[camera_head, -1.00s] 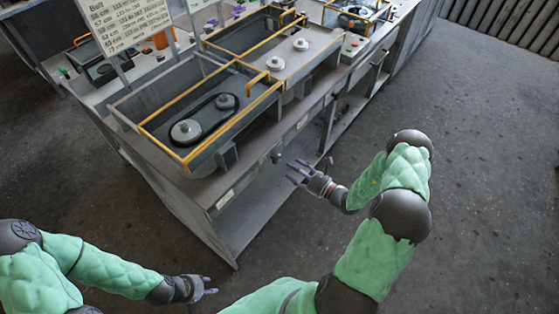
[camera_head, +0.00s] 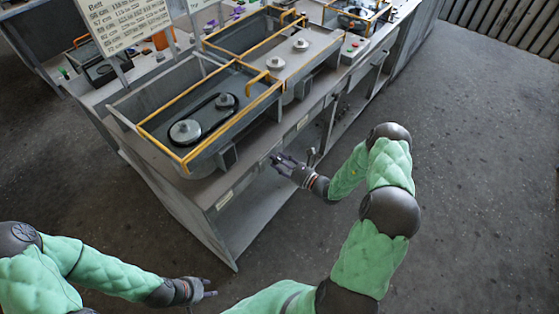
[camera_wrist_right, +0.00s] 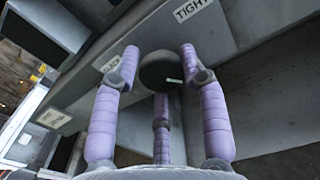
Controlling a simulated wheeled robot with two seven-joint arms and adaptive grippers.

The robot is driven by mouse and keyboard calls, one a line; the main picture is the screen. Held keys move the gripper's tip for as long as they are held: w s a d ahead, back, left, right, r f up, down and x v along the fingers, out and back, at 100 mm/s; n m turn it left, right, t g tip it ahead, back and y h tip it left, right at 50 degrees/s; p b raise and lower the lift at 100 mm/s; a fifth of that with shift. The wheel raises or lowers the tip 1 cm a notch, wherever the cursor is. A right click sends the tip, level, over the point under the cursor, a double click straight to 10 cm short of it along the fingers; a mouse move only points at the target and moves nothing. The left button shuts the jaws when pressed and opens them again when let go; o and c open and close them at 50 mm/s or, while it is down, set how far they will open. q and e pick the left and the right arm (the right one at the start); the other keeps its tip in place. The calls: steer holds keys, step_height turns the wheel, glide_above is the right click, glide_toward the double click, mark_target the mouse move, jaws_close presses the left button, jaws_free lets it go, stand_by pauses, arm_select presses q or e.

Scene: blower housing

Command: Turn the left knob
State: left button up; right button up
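The left knob (camera_wrist_right: 160,71) is a dark round knob with a small pale mark, on the grey front of the bench. In the wrist view it sits between the three purple fingers of my right gripper (camera_wrist_right: 160,55), which are spread around it with visible gaps at the sides. In the head view my right gripper (camera_head: 280,161) covers the knob at the bench front. Whether any finger touches it I cannot tell. My left gripper (camera_head: 208,288) is open and empty, low over the floor, well away from the bench.
A label (camera_wrist_right: 192,9) reading "TIGHT" and a smaller label (camera_wrist_right: 110,64) flank the knob. Above it is a yellow-framed box (camera_head: 182,160) with a belt on two pulleys (camera_head: 185,131). Another dark knob or lever (camera_head: 312,154) stands to the right. The floor in front is clear.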

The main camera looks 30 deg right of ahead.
steer(key=shift+w+r, duration=0.1)
steer(key=shift+r, duration=0.05)
steer(key=shift+c, duration=0.6)
steer(key=shift+d, duration=0.1)
